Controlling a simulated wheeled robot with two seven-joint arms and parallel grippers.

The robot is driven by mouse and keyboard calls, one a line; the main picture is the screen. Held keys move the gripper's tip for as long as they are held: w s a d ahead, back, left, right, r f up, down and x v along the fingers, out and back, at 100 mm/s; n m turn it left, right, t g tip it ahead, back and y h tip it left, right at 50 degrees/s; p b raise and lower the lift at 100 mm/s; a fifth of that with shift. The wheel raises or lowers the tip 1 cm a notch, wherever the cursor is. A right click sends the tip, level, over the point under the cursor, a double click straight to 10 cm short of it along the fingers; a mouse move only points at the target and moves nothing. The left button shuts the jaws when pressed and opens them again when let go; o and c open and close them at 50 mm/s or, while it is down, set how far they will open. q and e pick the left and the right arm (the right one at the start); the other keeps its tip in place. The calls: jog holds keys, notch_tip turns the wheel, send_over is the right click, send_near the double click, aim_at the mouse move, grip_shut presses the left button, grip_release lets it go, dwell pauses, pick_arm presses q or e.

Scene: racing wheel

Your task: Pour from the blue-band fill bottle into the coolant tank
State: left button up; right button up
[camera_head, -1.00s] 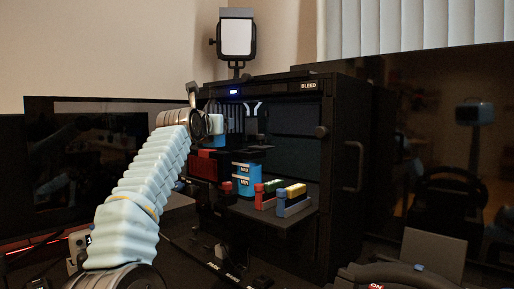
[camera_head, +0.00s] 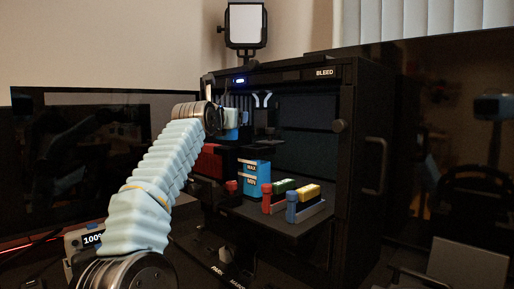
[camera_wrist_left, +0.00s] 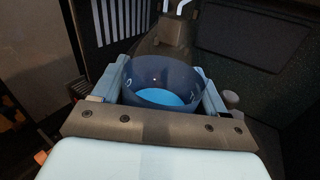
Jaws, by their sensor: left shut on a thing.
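The coolant tank (camera_head: 253,177) is a blue box with MAX and MIN marks, standing on the shelf inside the open black case. My left gripper (camera_head: 240,117) is up at the case's left side, above and slightly left of the tank. It is shut on the fill bottle (camera_head: 230,134), of which only a small blue part shows below the jaws. In the left wrist view, the bottle (camera_wrist_left: 163,80) is a round dark-blue vessel with an open top and light blue inside, between the two fingers (camera_wrist_left: 160,92). My right gripper is out of view.
A red cap-like piece (camera_head: 231,186) is beside the tank. Red-green (camera_head: 279,190) and blue-yellow (camera_head: 304,199) pieces stand right of it on the shelf. The black case (camera_head: 358,110) has a side handle. Dark screens flank it; a lamp (camera_head: 245,25) stands above.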

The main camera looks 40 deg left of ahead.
pick_arm(q)
jog(key=shift+s+f+m, duration=0.1)
jog(key=shift+f+m, duration=0.2)
jog(key=shift+m, duration=0.3)
jog(key=shift+d+r+m, duration=0.1)
jog(key=shift+r+m, duration=0.1)
jog(key=shift+m, duration=0.8)
jog(key=shift+d+m, duration=0.25)
jog(key=shift+m, duration=1.45)
jog(key=shift+a+f+m+t, duration=0.1)
jog(key=shift+a+m+t, duration=0.1)
jog(key=shift+m, duration=0.5)
jog(key=shift+a+m+t, duration=0.1)
jog(key=shift+a+m, duration=0.1)
jog(key=shift+m, duration=0.5)
jog(key=shift+s+a+f+m, duration=0.1)
jog(key=shift+a+m, duration=0.05)
jog(key=shift+m, duration=0.25)
jog(key=shift+s+a+f+m, duration=0.1)
jog(key=shift+a+f+m, duration=0.2)
jog(key=shift+f+m, duration=0.55)
jog(key=shift+a+m+b, duration=0.2)
jog(key=shift+m+b, duration=0.25)
jog(key=shift+m, duration=0.6)
dwell(1.0)
